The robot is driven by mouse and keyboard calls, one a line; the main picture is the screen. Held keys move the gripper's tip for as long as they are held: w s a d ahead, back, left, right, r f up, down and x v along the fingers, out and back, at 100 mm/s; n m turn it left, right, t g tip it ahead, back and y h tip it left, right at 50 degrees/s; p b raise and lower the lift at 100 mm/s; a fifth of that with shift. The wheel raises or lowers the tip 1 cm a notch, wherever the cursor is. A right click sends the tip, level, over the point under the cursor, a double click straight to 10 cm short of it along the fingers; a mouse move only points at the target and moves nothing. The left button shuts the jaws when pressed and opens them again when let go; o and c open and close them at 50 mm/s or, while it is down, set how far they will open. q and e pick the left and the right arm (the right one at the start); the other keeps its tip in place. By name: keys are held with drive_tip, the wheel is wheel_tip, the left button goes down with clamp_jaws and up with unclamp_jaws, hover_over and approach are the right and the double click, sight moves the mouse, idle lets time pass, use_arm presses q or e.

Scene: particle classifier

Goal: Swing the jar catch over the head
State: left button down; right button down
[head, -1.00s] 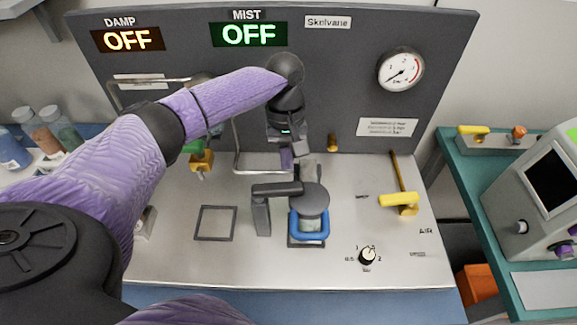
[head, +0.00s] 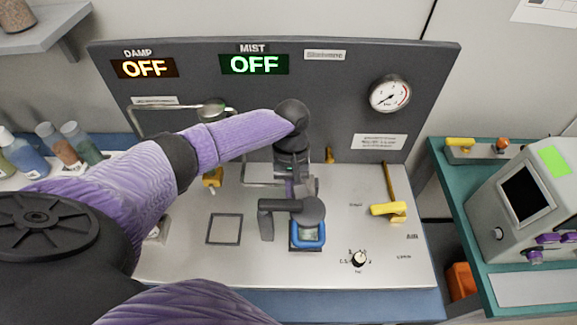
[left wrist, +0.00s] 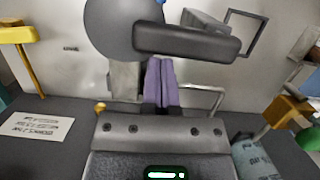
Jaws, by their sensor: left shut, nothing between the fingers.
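A dark round head (head: 313,210) sits above a small jar (head: 307,232) framed by a blue loop (head: 308,245). A dark arm (head: 282,205) reaches from a post to the head. A pale grey block (head: 309,185) stands just behind the head; I cannot tell whether this is the jar catch. My left gripper (head: 290,190) points down behind the head, shut and empty. In the left wrist view its purple fingers (left wrist: 161,80) are together beside the grey block (left wrist: 125,80), near the head (left wrist: 122,28); contact is unclear. My right gripper is not in view.
A bent metal rail (head: 262,183) lies behind the gripper. A yellow-handled lever (head: 388,209) and a knob (head: 358,259) are to the right. A square outline (head: 224,229) marks bare plate on the left. The upright panel (head: 330,100) closes the back.

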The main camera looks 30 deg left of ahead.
use_arm(q)
drive_tip(key=shift+s+d+f+m, duration=0.15)
drive_tip(key=shift+f+m, duration=0.05)
drive_tip(key=shift+m, duration=0.1)
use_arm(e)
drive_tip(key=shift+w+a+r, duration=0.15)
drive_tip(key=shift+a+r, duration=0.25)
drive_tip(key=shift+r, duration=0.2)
use_arm(q)
drive_tip(key=shift+r, duration=0.1)
